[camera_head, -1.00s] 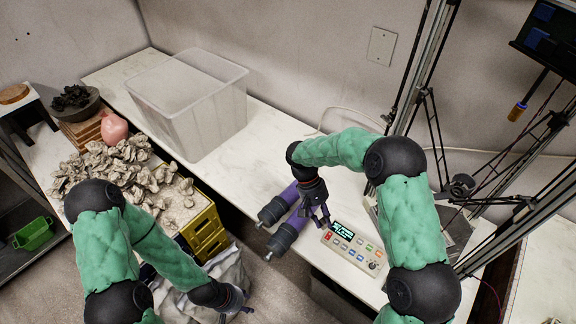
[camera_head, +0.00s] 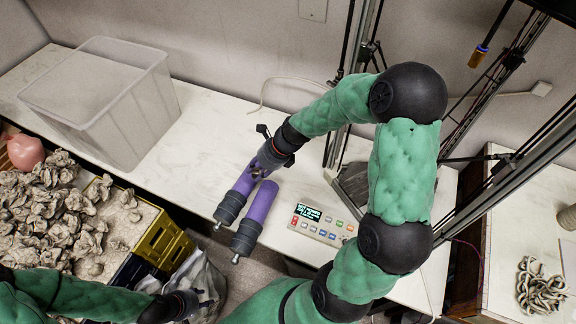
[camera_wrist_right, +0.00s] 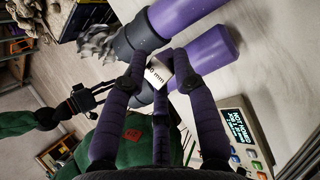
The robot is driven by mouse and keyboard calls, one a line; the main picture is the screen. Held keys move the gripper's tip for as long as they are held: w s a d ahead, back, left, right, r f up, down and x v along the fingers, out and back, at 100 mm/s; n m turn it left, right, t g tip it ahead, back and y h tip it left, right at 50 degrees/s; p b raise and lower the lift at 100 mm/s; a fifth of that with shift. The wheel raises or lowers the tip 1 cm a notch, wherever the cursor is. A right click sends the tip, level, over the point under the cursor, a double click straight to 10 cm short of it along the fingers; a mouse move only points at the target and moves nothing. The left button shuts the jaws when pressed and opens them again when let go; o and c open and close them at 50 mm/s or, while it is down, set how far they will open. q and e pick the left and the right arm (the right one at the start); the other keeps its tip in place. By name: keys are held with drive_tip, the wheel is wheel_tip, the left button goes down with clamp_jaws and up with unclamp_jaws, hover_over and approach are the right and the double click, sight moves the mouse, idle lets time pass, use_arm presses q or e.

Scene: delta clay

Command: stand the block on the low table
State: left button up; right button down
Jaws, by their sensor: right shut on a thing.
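A small white block with dark print reading "0 mm" (camera_wrist_right: 157,74) sits between the fingers of my right gripper in the right wrist view. My left gripper (camera_head: 204,298) looks open and empty, low in front of the table, beside a pale bag. I cannot tell whether this white table is the low one.
Two purple cylinders with dark ends (camera_head: 260,205) lie by the front edge. A keypad box with a lit display (camera_head: 322,223) is to their right. A clear bin (camera_head: 105,100) stands at the left. Metal posts (camera_head: 350,90) rise behind. The table between bin and cylinders is clear.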

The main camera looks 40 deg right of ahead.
drive_tip(key=s+d+f+m+t+h+b, duration=0.1)
drive_tip(key=s+d+m+t+h, duration=0.1)
drive_tip(key=s+d+m+h, duration=0.55)
drive_tip(key=w+d+f+m, duration=0.1)
drive_tip(key=w+d+f, duration=0.2)
drive_tip(key=w, duration=0.1)
drive_tip(key=w+d+f+m+b, duration=0.1)
drive_tip(key=w+d+f+m, duration=0.1)
drive_tip(key=w+d+f, duration=0.1)
drive_tip(key=w+d+f+m+y, duration=0.1)
drive_tip(key=w+d+f+m, duration=0.1)
drive_tip(key=w, duration=0.3)
drive_tip(key=shift+w+d+f+b, duration=0.15)
drive_tip(key=shift+w+d+f, duration=0.1)
drive_tip(key=shift+f, duration=0.2)
drive_tip(key=shift+w+d+f+b, duration=0.15)
drive_tip(key=shift+d+f, duration=0.1)
drive_tip(key=shift+f, duration=0.2)
drive_tip(key=shift+w+d+f+b, duration=0.1)
drive_tip(key=shift+f+b, duration=0.5)
drive_tip(key=shift+f, duration=0.3)
drive_tip(key=shift+w+d+f+b, duration=0.1)
drive_tip(key=shift+f+b, duration=0.45)
drive_tip(key=shift+f, duration=0.35)
drive_tip(key=shift+f, duration=0.2)
drive_tip(key=c, duration=1)
unclamp_jaws()
